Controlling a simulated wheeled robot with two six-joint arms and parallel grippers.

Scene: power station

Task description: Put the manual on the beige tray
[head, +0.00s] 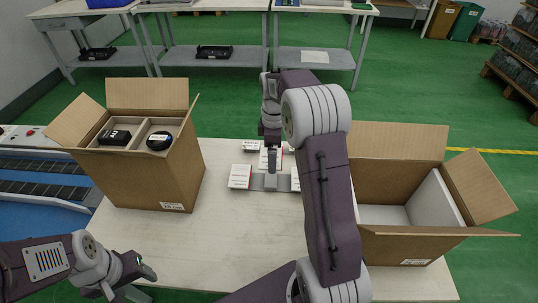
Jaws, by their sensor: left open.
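My left gripper (142,277) is open and empty at the lower left, near the table's front left edge. My right arm crosses the middle of the view, and its gripper (270,182) is low over the table among small white items with red marks. I cannot tell whether any of these is the manual. Whether the right gripper's fingers are apart or hold something is unclear. I cannot make out a beige tray.
An open cardboard box (150,170) with dark round and square items in its compartments stands left on the pale table (225,225). Another open box (410,245) with a white divider stands right. A conveyor (40,185) is at the left. Grey work tables (210,60) stand behind.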

